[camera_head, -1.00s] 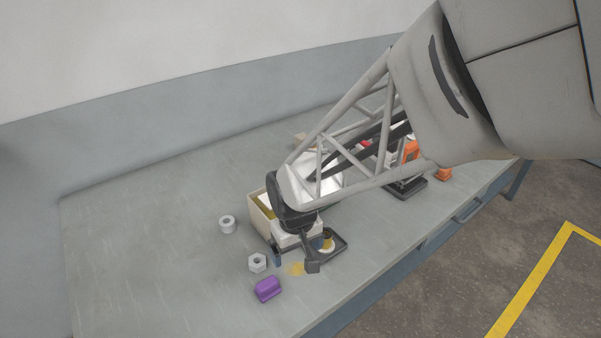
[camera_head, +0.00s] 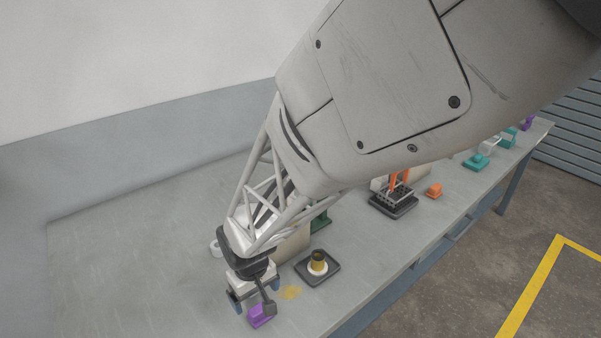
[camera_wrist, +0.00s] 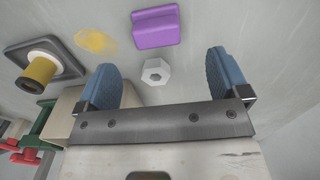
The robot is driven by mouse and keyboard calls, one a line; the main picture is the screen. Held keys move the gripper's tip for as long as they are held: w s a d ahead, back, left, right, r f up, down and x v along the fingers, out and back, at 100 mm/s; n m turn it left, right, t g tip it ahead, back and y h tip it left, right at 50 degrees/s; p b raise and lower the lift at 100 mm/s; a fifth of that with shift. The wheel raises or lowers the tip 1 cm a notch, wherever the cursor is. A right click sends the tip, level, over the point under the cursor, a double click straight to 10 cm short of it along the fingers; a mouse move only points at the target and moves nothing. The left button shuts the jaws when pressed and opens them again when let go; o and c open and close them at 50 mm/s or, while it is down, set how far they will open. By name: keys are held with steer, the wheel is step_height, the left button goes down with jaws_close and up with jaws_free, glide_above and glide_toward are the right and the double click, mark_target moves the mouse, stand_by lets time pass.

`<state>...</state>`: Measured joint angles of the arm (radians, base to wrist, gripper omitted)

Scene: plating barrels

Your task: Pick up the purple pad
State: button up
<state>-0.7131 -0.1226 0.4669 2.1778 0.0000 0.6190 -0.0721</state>
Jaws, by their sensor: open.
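The purple pad (camera_head: 262,316) lies on the bench near its front edge, partly covered by my gripper in the head view. In the wrist view the purple pad (camera_wrist: 156,27) is a block with a raised ridge, lying beyond the fingertips and roughly midway between them. My gripper (camera_head: 253,303) is above the bench close to the pad. In the wrist view my gripper (camera_wrist: 162,70) has its two blue fingers wide apart with nothing held. I cannot tell the exact height of the fingers above the pad.
A white hex nut (camera_wrist: 156,71) lies between the fingers and the pad. A dark tray with a yellow-brown cylinder (camera_head: 318,261) stands to the right, near a yellow stain (camera_head: 290,292). A beige box (camera_head: 292,247) is behind my gripper. The bench's left side (camera_head: 120,270) is clear.

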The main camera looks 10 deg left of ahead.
mark_target(258, 306)
steer(key=shift+f, duration=1.05)
steer(key=shift+w+d+f, duration=0.1)
steer(key=shift+w+f, duration=0.05)
steer(key=shift+f, duration=2.45)
steer(key=shift+c, duration=0.4)
steer(key=c, duration=1)
steer(key=shift+r, duration=0.2)
